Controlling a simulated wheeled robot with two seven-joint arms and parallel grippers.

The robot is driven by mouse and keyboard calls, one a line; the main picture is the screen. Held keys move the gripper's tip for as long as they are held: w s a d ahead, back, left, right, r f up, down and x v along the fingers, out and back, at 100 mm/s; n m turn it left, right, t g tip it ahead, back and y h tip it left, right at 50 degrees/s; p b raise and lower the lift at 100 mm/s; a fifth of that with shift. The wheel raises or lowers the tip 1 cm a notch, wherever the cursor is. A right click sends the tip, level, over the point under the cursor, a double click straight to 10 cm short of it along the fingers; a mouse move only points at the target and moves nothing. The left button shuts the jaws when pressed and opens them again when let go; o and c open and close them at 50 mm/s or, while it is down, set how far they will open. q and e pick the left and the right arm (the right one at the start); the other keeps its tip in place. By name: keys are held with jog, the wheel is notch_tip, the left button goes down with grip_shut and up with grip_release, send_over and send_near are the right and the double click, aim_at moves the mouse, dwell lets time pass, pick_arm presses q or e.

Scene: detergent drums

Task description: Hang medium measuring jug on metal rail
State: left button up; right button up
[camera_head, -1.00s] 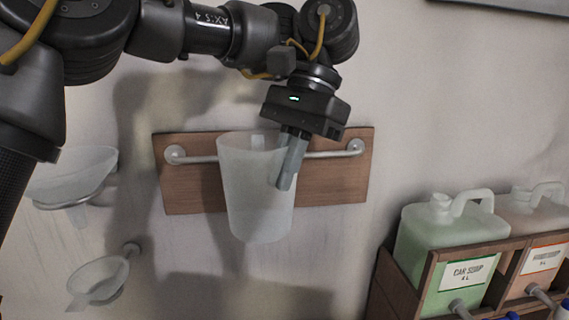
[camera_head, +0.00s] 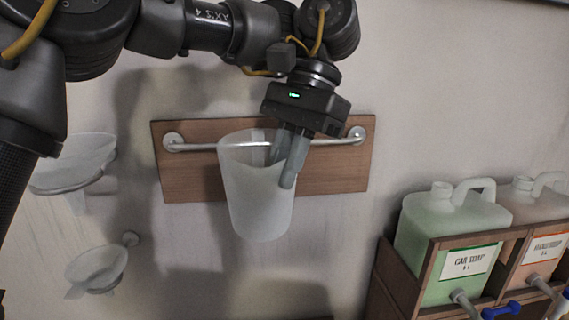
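The measuring jug (camera_head: 255,203) is translucent white and upright, in front of the metal rail (camera_head: 205,147) on its wooden wall board (camera_head: 330,182). My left gripper (camera_head: 283,172) comes down from above at the jug's right rim. Its fingers straddle the wall there, one seemingly inside and one outside, and it appears shut on it. The rail shows through the jug near its rim. The back of the jug is hidden, so I cannot tell whether it touches or hooks over the rail. My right gripper is not in view.
Two translucent vessels (camera_head: 72,165) (camera_head: 97,268) hang on the wall at the left. At the lower right a wooden rack (camera_head: 398,270) holds a green car soap drum (camera_head: 450,225) and a pinkish drum (camera_head: 530,200) with taps. Rail lies bare on both sides of the jug.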

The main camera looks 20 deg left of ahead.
pick_arm(q)
jog(key=o, duration=0.3)
jog(key=p+v, duration=1)
jog(key=shift+r, duration=0.4)
